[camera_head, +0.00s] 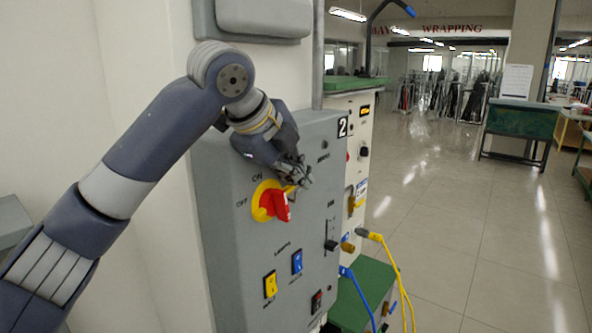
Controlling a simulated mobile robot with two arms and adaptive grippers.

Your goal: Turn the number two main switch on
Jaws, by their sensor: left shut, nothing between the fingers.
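The number two panel is a grey box (225,245) with a black "2" label (343,127) at its upper right. Its main switch (277,203) is a red rotary handle on a yellow round plate, with ON marked above and OFF to the left. The red handle is tilted, its thick end toward the lower right. My left gripper (303,180) is shut and empty, just above and right of the switch, close to the panel face. I cannot tell whether its fingertips touch the handle. My right gripper is not in view.
A black slider knob (331,245) sits at right. Blue and yellow cables (399,275) hang beside the panel. Open tiled floor lies to the right.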

